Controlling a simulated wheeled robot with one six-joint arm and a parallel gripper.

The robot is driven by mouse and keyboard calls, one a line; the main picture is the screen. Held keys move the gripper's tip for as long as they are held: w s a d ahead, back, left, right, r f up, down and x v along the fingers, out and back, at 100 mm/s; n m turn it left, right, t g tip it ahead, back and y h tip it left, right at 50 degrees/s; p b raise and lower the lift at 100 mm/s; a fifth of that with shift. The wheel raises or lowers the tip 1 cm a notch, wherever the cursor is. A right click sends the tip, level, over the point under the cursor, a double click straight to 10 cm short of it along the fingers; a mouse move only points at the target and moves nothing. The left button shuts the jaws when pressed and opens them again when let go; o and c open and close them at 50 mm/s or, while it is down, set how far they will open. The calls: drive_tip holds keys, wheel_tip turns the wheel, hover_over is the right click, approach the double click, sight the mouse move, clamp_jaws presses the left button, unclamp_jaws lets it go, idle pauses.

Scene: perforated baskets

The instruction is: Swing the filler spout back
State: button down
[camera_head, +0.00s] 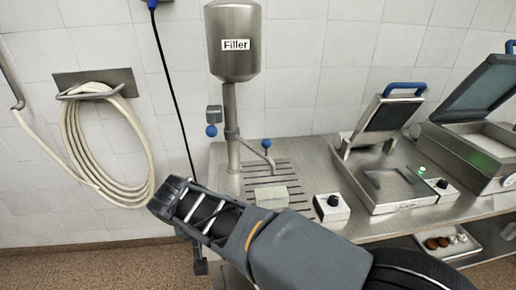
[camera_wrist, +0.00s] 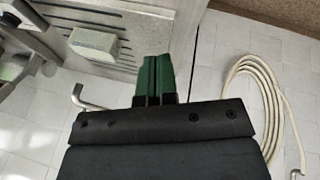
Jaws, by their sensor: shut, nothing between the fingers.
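The filler is a steel tank (camera_head: 233,62) labelled "Filler" on a steel post at the back of the counter. Its spout (camera_head: 256,152) is a thin tube reaching right from the post, bent down at its end, with a blue ball knob on top. A pale block (camera_head: 271,197) lies on the slotted drain below the spout; it also shows in the wrist view (camera_wrist: 93,43). My gripper's green fingers (camera_wrist: 155,76) are shut and empty, apart from the block. In the head view my arm crosses in front of the counter's left end, and I cannot make out the fingers.
A coiled hose (camera_head: 105,150) hangs on the left wall. A blue-knobbed lever (camera_head: 211,123) is beside the post. A control box with a black knob (camera_head: 332,207) and an open press (camera_head: 385,130) stand to the right. A dark cable hangs behind my arm.

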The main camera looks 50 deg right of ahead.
sight(263, 145)
drive_tip(key=w+d+r+m+g+h+b, duration=0.1)
drive_tip(key=w+d+r+m+h, duration=0.3)
drive_tip(key=d+r+m+h, duration=0.6)
wheel_tip(263, 145, up, 2)
drive_tip(key=m+h, duration=0.1)
drive_tip(key=m, duration=0.1)
drive_tip(key=shift+w+m+g, duration=0.3)
drive_tip(key=shift+w+m, duration=0.1)
drive_tip(key=shift+r, duration=0.1)
drive_tip(key=p+x, duration=0.1)
drive_tip(key=x, duration=0.3)
drive_tip(key=p+x, duration=0.1)
drive_tip(key=x, duration=0.3)
drive_tip(key=p+x, duration=0.2)
drive_tip(key=x, duration=0.2)
drive_tip(key=shift+d+r, duration=0.25)
drive_tip(key=shift+x, duration=0.85)
drive_tip(key=shift+f, duration=0.1)
